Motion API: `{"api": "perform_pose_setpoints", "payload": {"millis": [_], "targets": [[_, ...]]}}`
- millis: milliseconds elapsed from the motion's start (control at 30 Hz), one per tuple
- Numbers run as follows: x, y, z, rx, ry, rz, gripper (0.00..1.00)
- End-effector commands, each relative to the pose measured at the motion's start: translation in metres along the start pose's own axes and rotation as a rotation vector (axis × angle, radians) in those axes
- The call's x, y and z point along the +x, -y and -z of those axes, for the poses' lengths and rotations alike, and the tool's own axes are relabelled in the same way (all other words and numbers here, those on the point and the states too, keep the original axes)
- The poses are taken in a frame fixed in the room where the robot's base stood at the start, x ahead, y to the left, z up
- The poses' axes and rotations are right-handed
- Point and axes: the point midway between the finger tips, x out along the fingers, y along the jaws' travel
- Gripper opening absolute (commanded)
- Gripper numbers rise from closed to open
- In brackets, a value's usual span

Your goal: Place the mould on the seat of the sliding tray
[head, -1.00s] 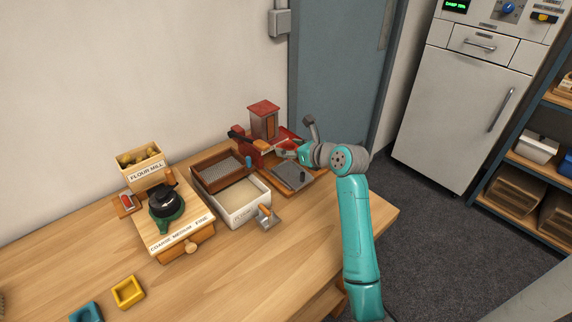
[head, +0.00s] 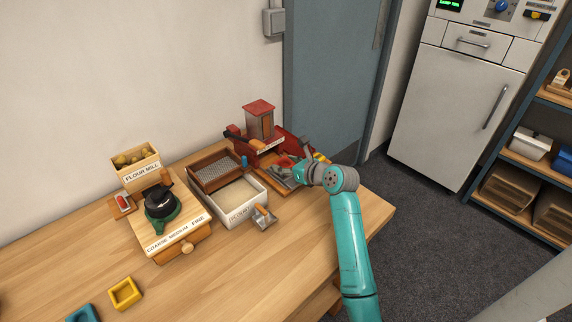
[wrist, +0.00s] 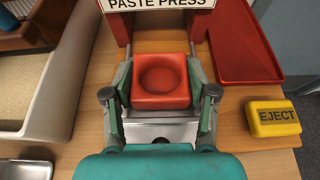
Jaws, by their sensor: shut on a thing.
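The mould (wrist: 160,80), a square red block with a round hollow, is held between the fingers of my gripper (wrist: 161,88) in the wrist view. It looks level, with its hollow facing up. The sliding tray (wrist: 160,133) shows as a bright metal plate under and behind the mould, in front of the paste press (wrist: 160,5). The mould covers much of the tray, so its seat is hidden. I cannot tell whether the mould touches it. In the head view my gripper (head: 291,172) is low in front of the red press (head: 260,122).
A yellow EJECT block (wrist: 273,117) and a red tray (wrist: 240,45) lie right of the press. A white-walled box (head: 244,212) of pale flour, a scoop (head: 264,219) and a flour mill (head: 166,208) stand left.

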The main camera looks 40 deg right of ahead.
Motion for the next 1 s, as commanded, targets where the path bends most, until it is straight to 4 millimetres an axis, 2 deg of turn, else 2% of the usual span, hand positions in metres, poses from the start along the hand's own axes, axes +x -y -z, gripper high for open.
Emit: {"api": "perform_pose_setpoints", "payload": {"millis": [200,233,300,333,700,867,1000], "targets": [[0.003,0.0,0.007,0.001,-0.004,-0.001,0.15],[0.003,0.0,0.008,0.001,-0.006,-0.001,0.6],[0.003,0.0,0.009,0.002,-0.008,-0.001,0.77],[0.003,0.0,0.01,0.002,-0.009,-0.002,0.82],[0.003,0.0,0.013,0.005,-0.016,-0.002,0.82],[0.0,0.0,0.006,0.004,-0.017,-0.001,0.82],[-0.021,0.001,0.005,0.005,-0.013,0.001,0.82]]}}
